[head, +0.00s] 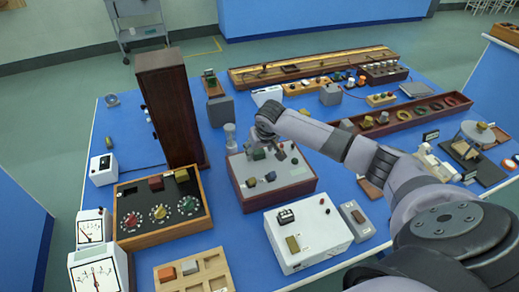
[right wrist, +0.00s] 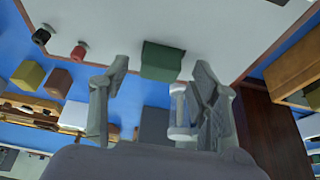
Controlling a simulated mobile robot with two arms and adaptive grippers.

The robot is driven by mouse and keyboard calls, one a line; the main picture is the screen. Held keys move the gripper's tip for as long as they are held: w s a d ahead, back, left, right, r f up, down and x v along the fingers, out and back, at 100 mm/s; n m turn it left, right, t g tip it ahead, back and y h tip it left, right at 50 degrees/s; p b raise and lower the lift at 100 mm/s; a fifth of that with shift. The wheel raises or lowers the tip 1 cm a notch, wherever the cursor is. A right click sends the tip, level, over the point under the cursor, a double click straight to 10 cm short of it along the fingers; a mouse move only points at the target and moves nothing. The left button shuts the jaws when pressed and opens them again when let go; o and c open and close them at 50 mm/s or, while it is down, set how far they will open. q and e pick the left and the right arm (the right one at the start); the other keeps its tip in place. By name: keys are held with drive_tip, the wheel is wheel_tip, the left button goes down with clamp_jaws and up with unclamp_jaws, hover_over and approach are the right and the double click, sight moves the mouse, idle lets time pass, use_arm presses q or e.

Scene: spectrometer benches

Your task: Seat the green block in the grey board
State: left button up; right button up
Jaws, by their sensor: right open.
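The grey board (head: 240,168) is the pale top of a reddish-brown framed box near the middle of the bench. The green block (head: 258,154) is at the board's far part, partly hidden by my right gripper (head: 263,147). In the right wrist view the green block (right wrist: 161,60) shows against the board's pale face (right wrist: 130,20), just beyond and between the spread fingertips of my right gripper (right wrist: 160,74). The gripper is open, with a gap on both sides of the block. I cannot tell whether the block is seated. My left gripper is not in view.
A tall dark wooden column (head: 172,105) rises to the left. A white box (head: 318,243) and a dial panel (head: 130,190) are nearby.

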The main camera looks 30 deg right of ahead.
drive_tip(key=v, duration=1.2)
drive_tip(key=shift+s+f, duration=0.1)
drive_tip(key=shift+f, duration=0.05)
idle(0.3)
